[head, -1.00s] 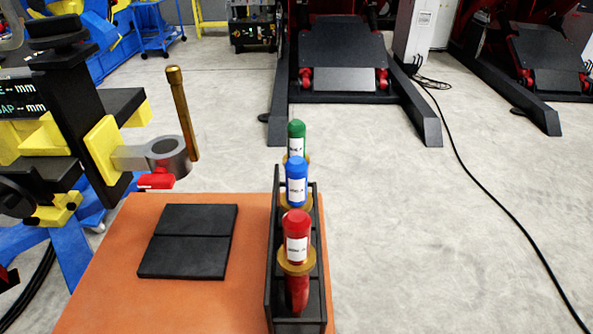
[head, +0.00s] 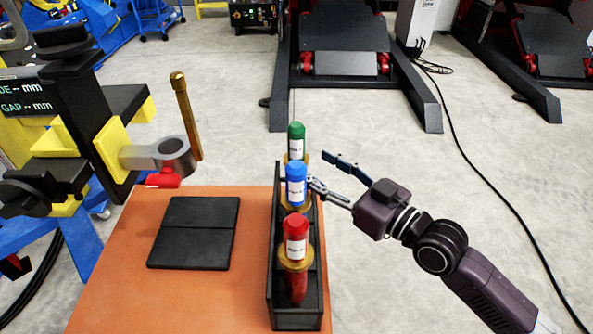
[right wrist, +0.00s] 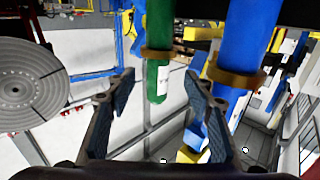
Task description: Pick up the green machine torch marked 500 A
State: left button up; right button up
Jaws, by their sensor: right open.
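The green torch (head: 296,131) stands upright in the far slot of a dark rack (head: 272,290), with a brass collar and a white label too small to read. The blue torch (head: 295,172) stands in the middle and the red torch (head: 297,227) nearest. My right gripper (head: 321,171) is open and empty, just right of the rack, level with the green and blue torches. In the right wrist view the green torch (right wrist: 158,50) appears between the open fingers (right wrist: 160,88), apart from them. The blue torch (right wrist: 238,45) appears right of it, close to the right finger. My left gripper is out of view.
The rack stands at the right edge of an orange table (head: 120,290). A black two-part pad (head: 194,232) lies left of it. A clamp ring (head: 174,155) with a brass rod (head: 184,110) is at the left. Bare floor lies right of the table.

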aim_at(303, 156)
jog(key=p+x, duration=0.2)
jog(key=x, duration=0.4)
jog(key=shift+w+d+f, duration=0.1)
jog(key=shift+w+f, duration=0.05)
jog(key=shift+f, duration=0.05)
jog(key=shift+w+a+f, duration=0.2)
jog(key=shift+w+a, duration=0.25)
jog(key=shift+a, duration=0.05)
jog(key=shift+c, duration=0.5)
grip_shut()
jog(key=shift+r, duration=0.25)
